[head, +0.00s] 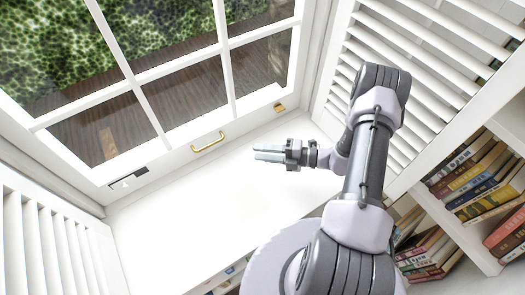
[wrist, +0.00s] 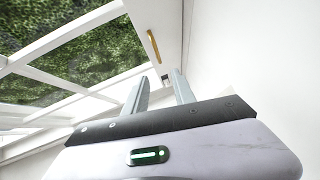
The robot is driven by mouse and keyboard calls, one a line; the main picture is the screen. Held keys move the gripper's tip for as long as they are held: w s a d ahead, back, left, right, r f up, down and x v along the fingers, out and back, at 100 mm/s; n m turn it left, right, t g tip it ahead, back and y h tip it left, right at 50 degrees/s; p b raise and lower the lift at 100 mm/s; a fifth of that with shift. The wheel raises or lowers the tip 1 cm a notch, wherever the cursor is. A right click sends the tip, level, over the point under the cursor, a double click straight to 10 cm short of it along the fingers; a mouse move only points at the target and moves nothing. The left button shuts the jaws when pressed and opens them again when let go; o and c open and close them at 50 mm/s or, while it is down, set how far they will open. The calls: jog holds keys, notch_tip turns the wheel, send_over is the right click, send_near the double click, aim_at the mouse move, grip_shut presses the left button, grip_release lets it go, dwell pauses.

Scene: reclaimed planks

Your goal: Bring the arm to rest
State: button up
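My gripper (head: 256,152) is in the middle of the head view, at the end of my bent arm. It points left above the white sill (head: 230,190), in front of the window. In the wrist view my gripper (wrist: 160,75) shows two grey fingers with a clear gap between them. It is open, and nothing is between the fingers. The fingers appear clear of the window frame.
A white-framed window (head: 140,87) has a brass handle (head: 208,142), also in the wrist view (wrist: 153,45). White louvred shutters stand at left (head: 45,245) and right (head: 425,60). Shelves with several books (head: 475,180) are at right. The sill around my gripper looks bare.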

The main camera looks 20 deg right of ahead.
jog(key=s+a+r+n+g+h, duration=0.15)
jog(key=a+r+n+g, duration=0.25)
jog(key=r+n, duration=0.5)
jog(key=s+a+r+n+g+h, duration=0.1)
jog(key=s+a+r+n+g, duration=0.25)
jog(key=r+n, duration=0.6)
jog(key=s+r+n+t+h, duration=0.4)
jog(key=s+r+n+h, duration=0.5)
jog(key=n, duration=1.2)
jog(key=s+r, duration=0.4)
jog(key=r, duration=0.1)
jog(key=shift+s+a+r, duration=0.2)
jog(key=shift+r, duration=0.05)
